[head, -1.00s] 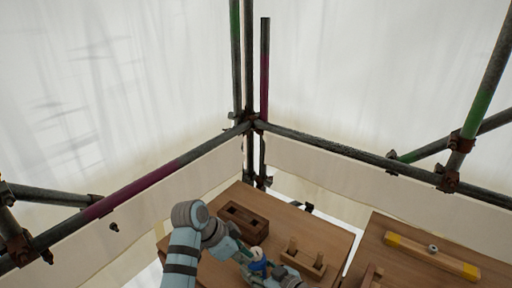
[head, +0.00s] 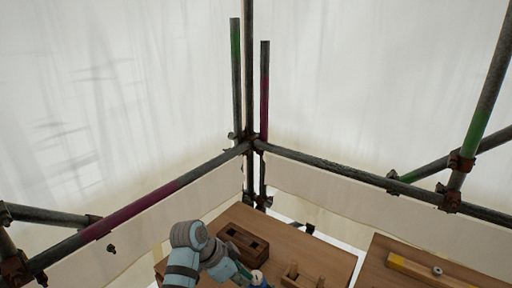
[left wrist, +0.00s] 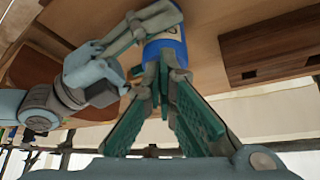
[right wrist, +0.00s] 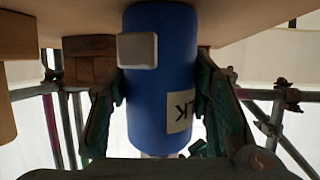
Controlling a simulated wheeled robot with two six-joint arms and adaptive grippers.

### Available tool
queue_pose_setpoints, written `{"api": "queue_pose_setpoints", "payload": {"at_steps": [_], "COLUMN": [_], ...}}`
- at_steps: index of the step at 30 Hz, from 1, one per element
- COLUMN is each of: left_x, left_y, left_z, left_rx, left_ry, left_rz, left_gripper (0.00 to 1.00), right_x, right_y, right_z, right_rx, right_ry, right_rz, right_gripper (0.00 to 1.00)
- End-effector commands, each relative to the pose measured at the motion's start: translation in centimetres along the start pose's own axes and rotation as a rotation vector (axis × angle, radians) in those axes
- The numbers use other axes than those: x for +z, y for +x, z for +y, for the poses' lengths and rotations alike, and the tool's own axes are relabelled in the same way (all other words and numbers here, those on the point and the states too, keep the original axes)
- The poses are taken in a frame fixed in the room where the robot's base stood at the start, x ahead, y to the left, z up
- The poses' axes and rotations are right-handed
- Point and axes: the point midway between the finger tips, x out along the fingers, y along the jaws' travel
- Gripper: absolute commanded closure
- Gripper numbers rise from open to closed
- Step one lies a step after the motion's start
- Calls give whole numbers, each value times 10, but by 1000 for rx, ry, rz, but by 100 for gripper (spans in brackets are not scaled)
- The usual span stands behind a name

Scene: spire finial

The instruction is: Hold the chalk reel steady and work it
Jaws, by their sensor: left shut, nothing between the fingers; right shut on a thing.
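The chalk reel is a blue rounded body with a white label. In the right wrist view the chalk reel (right wrist: 160,85) fills the middle, between the green-padded fingers of my right gripper (right wrist: 165,110), which is shut on it. A pale square piece shows on its face. In the left wrist view the reel (left wrist: 168,50) is at top centre with the right gripper's fingers around it. My left gripper (left wrist: 165,75) is shut and empty, its tips close by the reel; contact is unclear. In the head view the reel (head: 261,281) and left gripper (head: 243,270) are at the bottom edge.
A dark wooden block with two holes (head: 240,242) stands behind the reel on the wooden table. A pegged wooden holder (head: 298,276) is to its right. A yellow-ended wooden bar (head: 430,270) lies on the right-hand table. Scaffold poles (head: 330,164) and white sheeting stand beyond.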

Motion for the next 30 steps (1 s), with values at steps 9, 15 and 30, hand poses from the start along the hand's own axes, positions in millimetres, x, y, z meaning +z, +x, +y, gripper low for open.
{"api": "queue_pose_setpoints", "payload": {"at_steps": [9, 15, 30], "left_x": [2, 0, -1], "left_y": [0, 0, 1], "left_z": [-10, -15, -19], "left_rx": [0, 0, 0], "left_ry": [-2, -2, -2], "left_rz": [-4, -3, -2], "left_gripper": [100, 100, 100], "right_x": [0, 0, 0], "right_y": [0, 0, 0], "right_z": [-1, -1, 0], "right_rx": [-2, -2, -1], "right_ry": [1, 1, 1], "right_rz": [0, 0, -1], "right_gripper": [86, 86, 86]}}
